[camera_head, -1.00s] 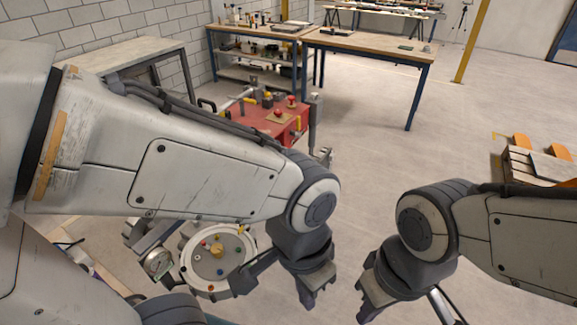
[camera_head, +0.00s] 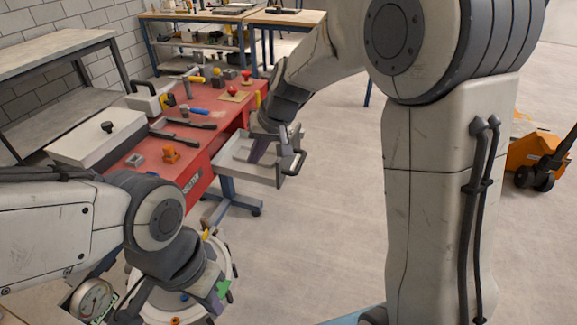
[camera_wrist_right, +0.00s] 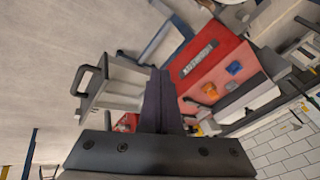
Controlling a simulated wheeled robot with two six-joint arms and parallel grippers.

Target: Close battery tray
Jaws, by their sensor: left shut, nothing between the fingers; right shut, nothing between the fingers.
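The battery tray (camera_head: 237,170) is a light grey drawer with a dark handle, sticking out of the front of the red workbench (camera_head: 140,158). It stands open. My right gripper (camera_head: 258,152) is shut and empty, pointing down at the tray, just inboard of its handle. Whether it touches the tray I cannot tell. In the right wrist view, the shut dark fingers (camera_wrist_right: 160,95) lie between the tray (camera_wrist_right: 118,88) and the red bench front (camera_wrist_right: 215,75). My left gripper (camera_head: 216,300) is shut and empty, low at the left, over a round metal fixture.
The round fixture (camera_head: 233,262) and a dial gauge (camera_head: 93,300) are below my left arm. Tools and a grey box (camera_head: 95,140) lie on the red bench. An orange pallet jack (camera_head: 535,155) stands at the right. The floor right of the tray is clear.

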